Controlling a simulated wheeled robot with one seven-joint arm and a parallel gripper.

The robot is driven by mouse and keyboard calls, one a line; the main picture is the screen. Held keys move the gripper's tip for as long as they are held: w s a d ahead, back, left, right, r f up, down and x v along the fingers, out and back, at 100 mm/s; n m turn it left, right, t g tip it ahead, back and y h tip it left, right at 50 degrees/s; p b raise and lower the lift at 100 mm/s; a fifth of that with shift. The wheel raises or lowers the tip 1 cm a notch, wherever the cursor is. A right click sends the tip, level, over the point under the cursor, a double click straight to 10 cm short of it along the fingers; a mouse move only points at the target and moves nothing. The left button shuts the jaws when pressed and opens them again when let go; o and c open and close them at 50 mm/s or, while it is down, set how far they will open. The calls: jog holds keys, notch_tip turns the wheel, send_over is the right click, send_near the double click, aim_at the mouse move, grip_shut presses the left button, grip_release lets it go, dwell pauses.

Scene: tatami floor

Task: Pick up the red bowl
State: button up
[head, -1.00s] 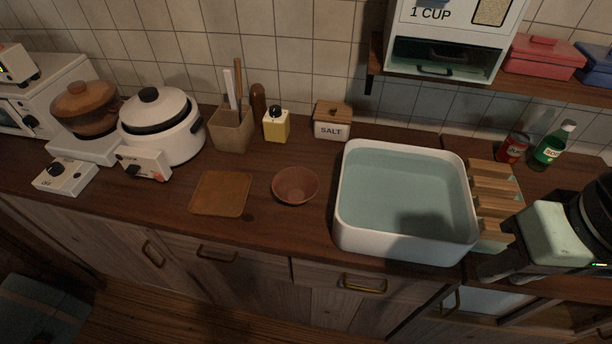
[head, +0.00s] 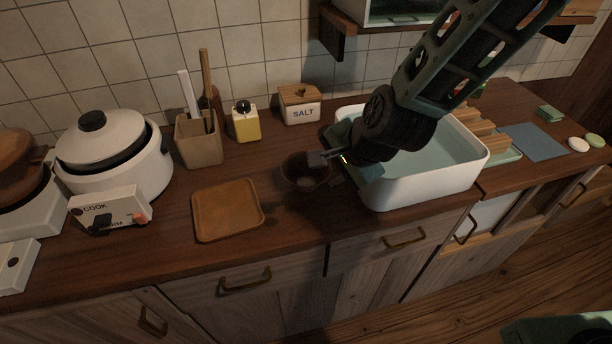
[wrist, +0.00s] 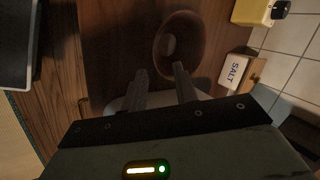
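The red bowl (head: 298,174), a small reddish-brown bowl, stands upright on the wooden counter between the brown square tray and the white basin. It lies in the shadow of my arm. My gripper (head: 327,157) comes in from the upper right, over the basin, with its fingertips at the bowl's right rim. In the wrist view the two fingers of my gripper (wrist: 160,70) are apart, and the bowl (wrist: 182,38) shows just past the tips. I cannot tell whether the rim is between the fingers or whether they touch it.
The water-filled white basin (head: 440,185) stands right of the bowl, partly under my arm. A salt box (head: 300,106) and a yellow bottle (head: 246,124) stand behind. The brown tray (head: 227,209) lies left. A wall shelf (head: 333,35) hangs above.

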aim_at(321, 181)
jog(key=shift+p+x, duration=0.5)
jog(key=shift+x, duration=3.7)
jog(key=shift+d+f, duration=0.1)
jog(key=shift+d, duration=0.1)
jog(key=shift+s, duration=0.1)
grip_shut()
